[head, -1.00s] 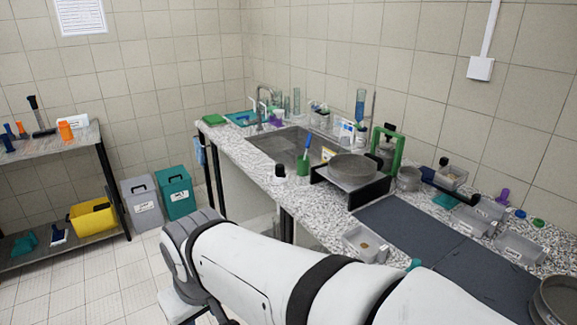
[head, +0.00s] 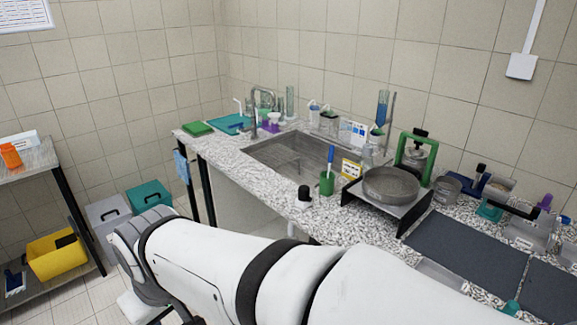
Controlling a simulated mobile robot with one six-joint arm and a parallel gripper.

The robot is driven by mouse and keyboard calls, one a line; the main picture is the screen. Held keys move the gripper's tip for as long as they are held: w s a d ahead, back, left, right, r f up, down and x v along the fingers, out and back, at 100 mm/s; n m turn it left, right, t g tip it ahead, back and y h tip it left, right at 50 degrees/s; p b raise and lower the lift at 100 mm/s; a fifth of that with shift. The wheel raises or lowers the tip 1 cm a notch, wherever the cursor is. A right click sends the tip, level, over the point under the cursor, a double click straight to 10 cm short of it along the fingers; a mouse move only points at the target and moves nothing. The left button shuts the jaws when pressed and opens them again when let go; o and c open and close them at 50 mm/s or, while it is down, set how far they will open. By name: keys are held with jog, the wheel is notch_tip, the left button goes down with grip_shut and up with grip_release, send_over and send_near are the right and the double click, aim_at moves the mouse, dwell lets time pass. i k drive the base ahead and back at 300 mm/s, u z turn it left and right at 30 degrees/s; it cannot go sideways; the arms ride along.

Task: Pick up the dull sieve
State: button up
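A round, shallow grey metal sieve (head: 391,186) with a matte look sits on a low stand with black sides (head: 415,212) on the counter, right of the sink. A smaller round grey metal piece (head: 447,189) stands behind it to the right. I cannot tell for certain which piece the task means by dull. My white arm crosses the bottom of the head view, in front of the counter. Its gripper is not in view.
The speckled counter (head: 270,178) holds a sink (head: 300,158), a green cup with a blue-handled brush (head: 327,182), a green frame (head: 428,165) and a dark mat (head: 465,250). A shelf with a yellow bin (head: 58,258) stands left.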

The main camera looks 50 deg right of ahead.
aim_at(385, 185)
jog(key=i, duration=1.75)
jog(key=z, duration=1.7)
jog(key=k, duration=0.1)
jog(key=z, duration=1.85)
jog(key=i, duration=1)
jog(key=z, duration=0.1)
